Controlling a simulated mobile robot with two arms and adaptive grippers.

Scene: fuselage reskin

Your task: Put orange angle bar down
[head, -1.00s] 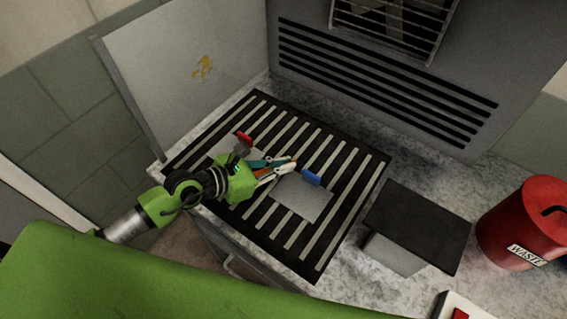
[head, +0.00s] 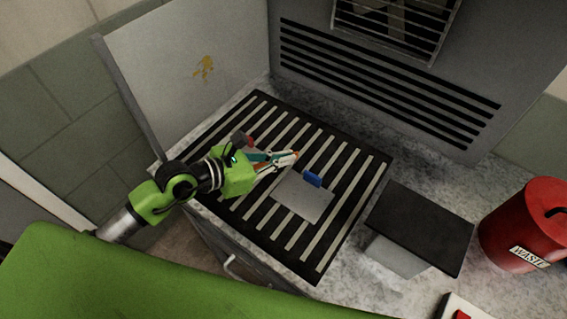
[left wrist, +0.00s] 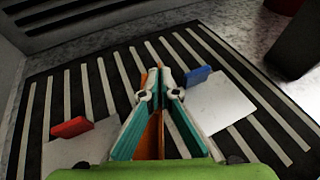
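The orange angle bar (left wrist: 153,79) is a thin orange strip between the fingers of my left gripper (left wrist: 161,95) in the left wrist view. Most of it is hidden by the fingers. In the head view my left gripper (head: 287,160) hovers over the slatted black table (head: 345,222), and only a little orange shows at its tips. The fingers look closed on the bar. I cannot tell whether the bar touches the slats. My right gripper is in neither view.
A blue block (head: 312,179) stands at the edge of a grey plate (head: 302,198) right of the gripper. A red block (left wrist: 70,128) and another plate (left wrist: 85,150) lie left. A dark-topped box (head: 420,225) and red waste bin (head: 525,225) stand right.

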